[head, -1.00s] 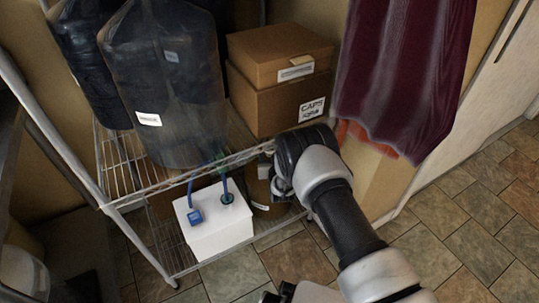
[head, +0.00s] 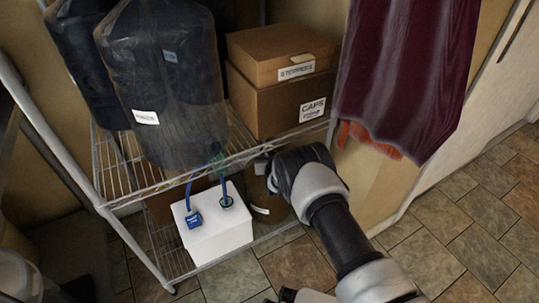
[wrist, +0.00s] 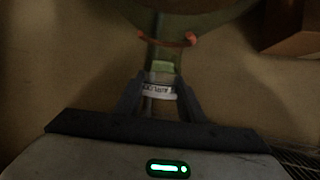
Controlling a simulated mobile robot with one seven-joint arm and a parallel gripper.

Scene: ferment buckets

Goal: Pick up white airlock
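A pale, partly see-through upright piece with a white label (wrist: 158,90) shows in the wrist view; the upside-down print seems to read "AIRLOCK". My gripper (wrist: 160,88) has one finger on each side of it, close to its edges. Whether the fingers press on it or only stand around it is too dark to tell. In the head view my wrist (head: 303,172) reaches to the right end of the wire shelf, and the fingers are hidden there. I cannot make out the airlock in the head view.
A wire shelf (head: 150,194) holds dark wrapped containers (head: 165,85) and cardboard boxes (head: 283,103). Below it stands a white box (head: 218,235) with blue tags and cords. A dark red cloth (head: 405,70) hangs right of my arm. The tiled floor at right is clear.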

